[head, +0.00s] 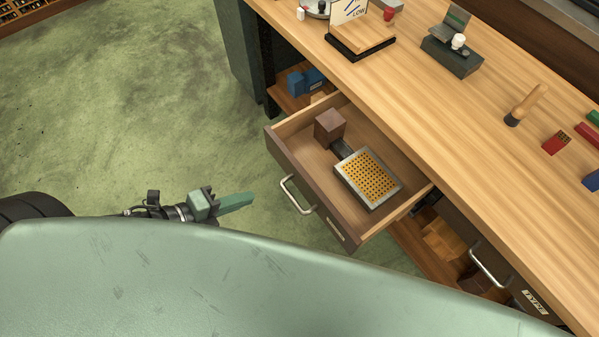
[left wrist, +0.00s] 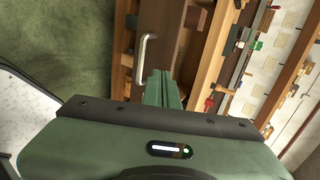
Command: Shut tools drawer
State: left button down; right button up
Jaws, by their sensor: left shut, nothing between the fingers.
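The open drawer (head: 290,160) is pulled out from under the wooden bench. It has a dark front with a metal handle (head: 297,195) and holds a dark brown block (head: 329,127) and a metal tray with a yellow perforated top (head: 367,178). My left gripper (head: 250,197) is shut and empty, over the floor to the left of the drawer front and apart from it. In the left wrist view the shut fingers (left wrist: 162,80) point toward a dark front with a metal handle (left wrist: 146,55). My right gripper is not in view.
The bench top (head: 420,95) carries a stamp-like block (head: 456,45), a wooden-handled tool (head: 525,105) and small coloured blocks. A second drawer handle (head: 488,266) is at lower right. A blue item (head: 305,80) sits on the shelf below. Green floor at left is clear.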

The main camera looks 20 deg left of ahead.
pick_arm(q)
jog(key=b, duration=0.1)
send_near(301, 175)
jog(key=w+d+f, duration=0.1)
jog(key=f, duration=0.1)
jog(key=w+d+f, duration=0.1)
jog(key=w+f, duration=0.1)
jog(key=shift+d, duration=0.1)
jog(key=shift+w+d+f, duration=0.1)
jog(key=shift+w+d, duration=0.45)
jog(key=shift+w, duration=0.1)
jog(key=shift+w+d, duration=0.35)
jog(key=shift+w, duration=0.15)
jog(key=w+d, duration=1.3)
jog(key=w, duration=0.4)
jog(key=shift+w+d+b, duration=0.25)
jog(key=shift+d+b, duration=0.1)
jog(key=shift+b, duration=0.05)
jog(key=shift+a, duration=0.1)
